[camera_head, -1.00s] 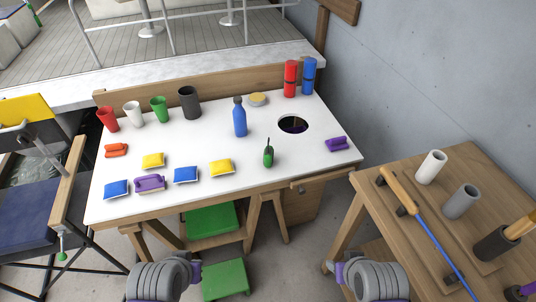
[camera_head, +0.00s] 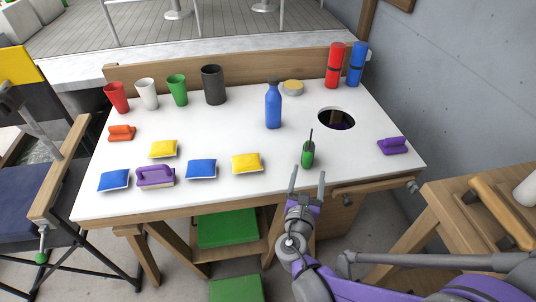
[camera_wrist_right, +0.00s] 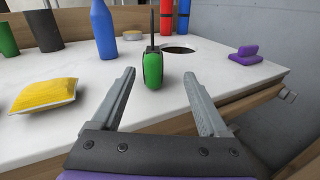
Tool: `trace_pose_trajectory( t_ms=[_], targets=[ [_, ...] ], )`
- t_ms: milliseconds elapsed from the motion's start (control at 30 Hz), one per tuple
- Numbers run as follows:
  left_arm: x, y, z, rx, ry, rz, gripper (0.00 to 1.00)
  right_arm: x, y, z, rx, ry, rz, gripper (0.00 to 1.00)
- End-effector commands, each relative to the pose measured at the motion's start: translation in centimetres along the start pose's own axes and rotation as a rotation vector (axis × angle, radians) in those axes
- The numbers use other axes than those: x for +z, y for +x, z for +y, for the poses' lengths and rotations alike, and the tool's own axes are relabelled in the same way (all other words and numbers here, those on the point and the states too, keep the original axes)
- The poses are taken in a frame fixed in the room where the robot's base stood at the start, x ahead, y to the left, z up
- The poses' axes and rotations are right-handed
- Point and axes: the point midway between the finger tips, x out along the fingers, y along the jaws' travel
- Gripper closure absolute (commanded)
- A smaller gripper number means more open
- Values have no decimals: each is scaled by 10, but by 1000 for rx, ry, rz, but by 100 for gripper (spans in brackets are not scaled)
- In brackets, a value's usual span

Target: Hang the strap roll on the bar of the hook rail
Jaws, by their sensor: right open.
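My right gripper (camera_head: 307,178) is open and empty at the table's front edge. Its fingers point at a small green radio-like object with a black antenna (camera_head: 308,153). In the right wrist view this green object (camera_wrist_right: 152,70) stands upright just beyond the gap between the two fingertips (camera_wrist_right: 162,78). No strap roll can be told for certain. A low round yellowish item (camera_head: 292,88) lies at the back of the table; I cannot tell whether it is a roll or a tin. No hook rail with a bar is recognisable. My left gripper is out of view.
The white table (camera_head: 240,195) has a round hole (camera_head: 337,118) at its right. A blue bottle (camera_head: 273,106), cups, red and blue cylinders, sponge-like packs and purple (camera_head: 392,145) and orange (camera_head: 121,133) items stand or lie on it. A wooden side table (camera_head: 460,205) stands at the right.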

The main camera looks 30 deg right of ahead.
Motion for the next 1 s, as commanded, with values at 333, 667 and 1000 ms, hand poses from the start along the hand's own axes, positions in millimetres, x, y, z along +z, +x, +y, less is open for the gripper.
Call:
trace_pose_trajectory(
  t_ms=[333, 667, 1000],
  targets=[
    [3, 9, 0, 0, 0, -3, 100, -1, 40, 5, 18, -93, -35, 22],
    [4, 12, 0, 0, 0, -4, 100, -1, 66, 5, 20, -90, -34, 22],
    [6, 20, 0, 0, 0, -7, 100, -1, 110, 2, 19, -90, -33, 22]
  ],
)
